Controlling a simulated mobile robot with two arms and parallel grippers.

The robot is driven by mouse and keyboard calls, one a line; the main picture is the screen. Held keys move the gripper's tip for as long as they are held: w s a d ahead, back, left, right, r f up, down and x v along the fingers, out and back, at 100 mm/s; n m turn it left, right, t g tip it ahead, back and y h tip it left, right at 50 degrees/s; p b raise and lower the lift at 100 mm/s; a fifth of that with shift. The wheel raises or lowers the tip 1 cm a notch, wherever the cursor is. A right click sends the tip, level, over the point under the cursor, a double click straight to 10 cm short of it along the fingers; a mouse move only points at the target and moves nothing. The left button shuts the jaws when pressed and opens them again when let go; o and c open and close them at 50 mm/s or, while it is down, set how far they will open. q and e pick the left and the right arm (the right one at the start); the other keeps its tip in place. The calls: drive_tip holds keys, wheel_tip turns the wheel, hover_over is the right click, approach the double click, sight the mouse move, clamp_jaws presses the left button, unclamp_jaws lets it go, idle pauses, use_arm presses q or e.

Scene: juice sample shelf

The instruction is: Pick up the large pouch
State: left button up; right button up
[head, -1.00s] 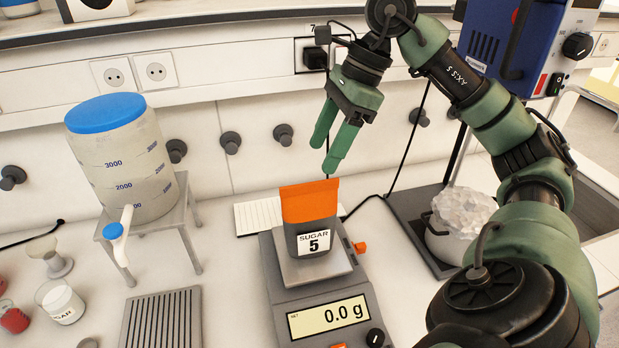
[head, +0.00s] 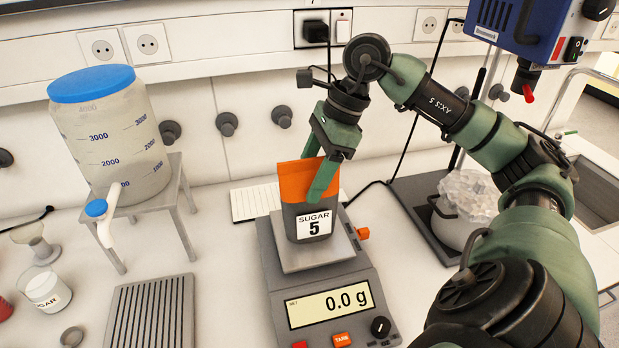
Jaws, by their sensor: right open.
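The large pouch (head: 294,211) is dark grey with an orange top and a white label reading "SUGAR 5". It stands upright on the plate of a grey scale (head: 292,285), whose display reads 0.0 g. My right gripper (head: 315,175) is open and points down at the pouch's orange top. One finger hangs in front of the right part of the orange top; the other is partly hidden behind the top edge. I cannot tell whether either finger touches the pouch. My left gripper is not in the head view.
A large jug with a blue lid (head: 92,84) stands on a grey stand (head: 183,215) at the left, its spout pointing forward. A slatted grey tray (head: 150,312) lies in front. A pot (head: 452,229) stands on a dark base at the right. Small jars are at the far left.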

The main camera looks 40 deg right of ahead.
drive_tip(key=shift+w+a+f, duration=0.1)
drive_tip(key=shift+a+f, duration=0.05)
drive_tip(key=shift+f, duration=0.3)
clamp_jaws()
drive_tip(key=shift+r, duration=0.1)
idle(1.0)
